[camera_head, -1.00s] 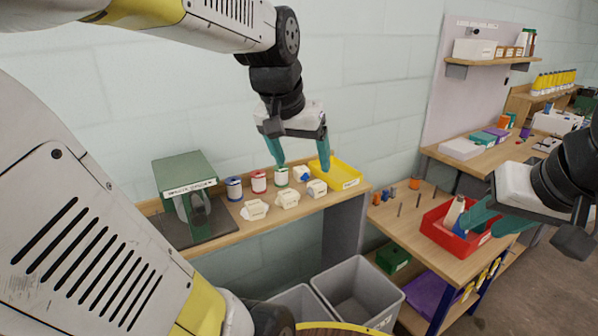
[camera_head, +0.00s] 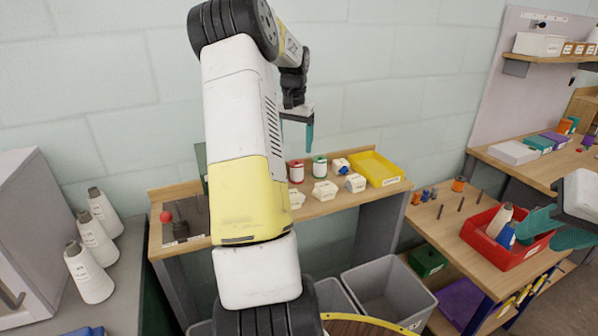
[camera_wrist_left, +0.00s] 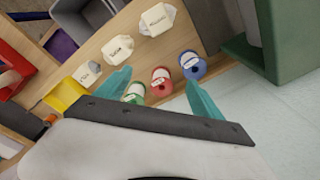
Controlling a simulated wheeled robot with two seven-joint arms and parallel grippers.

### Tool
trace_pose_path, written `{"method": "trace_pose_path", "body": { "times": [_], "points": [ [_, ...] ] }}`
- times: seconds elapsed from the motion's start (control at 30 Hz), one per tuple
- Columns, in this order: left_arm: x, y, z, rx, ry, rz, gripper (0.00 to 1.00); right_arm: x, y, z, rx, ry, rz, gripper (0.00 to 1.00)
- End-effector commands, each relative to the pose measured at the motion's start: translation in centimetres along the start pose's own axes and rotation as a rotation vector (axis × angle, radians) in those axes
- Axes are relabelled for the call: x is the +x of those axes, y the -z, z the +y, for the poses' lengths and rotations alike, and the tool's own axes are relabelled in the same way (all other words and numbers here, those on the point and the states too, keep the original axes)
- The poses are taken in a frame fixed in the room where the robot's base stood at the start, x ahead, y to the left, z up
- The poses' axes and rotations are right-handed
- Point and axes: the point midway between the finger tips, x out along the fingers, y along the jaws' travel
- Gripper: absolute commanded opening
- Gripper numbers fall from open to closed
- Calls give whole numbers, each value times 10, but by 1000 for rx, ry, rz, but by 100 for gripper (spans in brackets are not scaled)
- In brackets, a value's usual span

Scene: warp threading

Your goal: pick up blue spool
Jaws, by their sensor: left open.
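The blue spool (camera_wrist_left: 193,66) stands on the wooden shelf in the left wrist view, just beyond the tip of one finger and apart from it. In the head view my left arm hides it. My left gripper (camera_wrist_left: 158,92) is open and empty above the shelf; the red spool (camera_wrist_left: 162,81) and green spool (camera_wrist_left: 134,92) show between its fingers. In the head view my left gripper (camera_head: 297,135) is seen side-on above the red spool (camera_head: 296,171) and green spool (camera_head: 319,167). My right gripper (camera_head: 548,228) is open beside a red bin.
Several cream labelled blocks (camera_head: 325,190) stand in front of the spools, with a yellow tray (camera_head: 374,168) at the right. A green box-like device (camera_wrist_left: 262,45) stands past the blue spool. The red bin (camera_head: 490,252) holds white and blue items.

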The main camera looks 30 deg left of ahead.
Motion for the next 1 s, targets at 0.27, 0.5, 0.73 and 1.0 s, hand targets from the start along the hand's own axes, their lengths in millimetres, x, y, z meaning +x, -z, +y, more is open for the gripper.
{"method": "trace_pose_path", "body": {
  "times": [0.27, 0.5, 0.73, 1.0],
  "points": [
    [79, 5, -78, -81, -34, -76, 77, 0, 0, 0, 0, 0, 0, 36],
    [102, 2, -86, -91, -40, -87, 77, 0, 0, 0, 0, 0, 0, 36],
    [123, 1, -85, -91, -40, -87, 77, 0, 0, 0, 0, 0, 0, 36],
    [161, -3, -83, -90, -40, -87, 77, 0, 0, 0, 0, 0, 0, 36]
  ]
}}
